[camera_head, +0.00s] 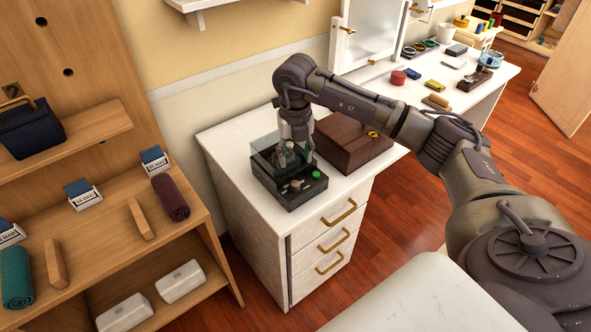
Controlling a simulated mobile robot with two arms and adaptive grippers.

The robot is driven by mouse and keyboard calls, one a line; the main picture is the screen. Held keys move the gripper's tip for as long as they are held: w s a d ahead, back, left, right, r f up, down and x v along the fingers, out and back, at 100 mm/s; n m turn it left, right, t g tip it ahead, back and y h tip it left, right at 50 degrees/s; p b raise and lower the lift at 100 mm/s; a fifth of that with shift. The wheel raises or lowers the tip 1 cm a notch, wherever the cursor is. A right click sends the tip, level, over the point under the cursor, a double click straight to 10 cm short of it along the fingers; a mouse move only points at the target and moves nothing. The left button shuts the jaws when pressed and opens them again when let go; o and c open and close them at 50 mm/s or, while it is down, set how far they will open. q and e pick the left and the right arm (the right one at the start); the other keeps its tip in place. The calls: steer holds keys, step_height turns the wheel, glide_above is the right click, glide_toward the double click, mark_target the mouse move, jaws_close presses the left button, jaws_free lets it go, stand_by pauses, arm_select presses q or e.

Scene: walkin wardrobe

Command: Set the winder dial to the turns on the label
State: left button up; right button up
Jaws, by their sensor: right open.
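The black watch winder (290,197) stands on the white drawer cabinet, with a clear cover at its back part. A small pale dial-like knob (296,185) and a green button (316,175) sit on its front top. My right gripper (290,160) points down over the winder, just behind the knob; it is open. Its fingertips are small and partly blend with the winder, so I cannot tell whether they touch anything. I cannot make out a turns label or the dial's setting. My left gripper is out of view.
A brown wooden box (352,143) stands right beside the winder, under my right arm. The white cabinet (238,160) has bare top to the left. Wooden shelves (95,235) with rolled cloths and small label blocks stand at left. A white counter (497,78) with small items runs behind.

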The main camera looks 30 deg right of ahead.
step_height(320, 180, up, 2)
steer(key=shift+r, duration=0.2)
stand_by(0.4)
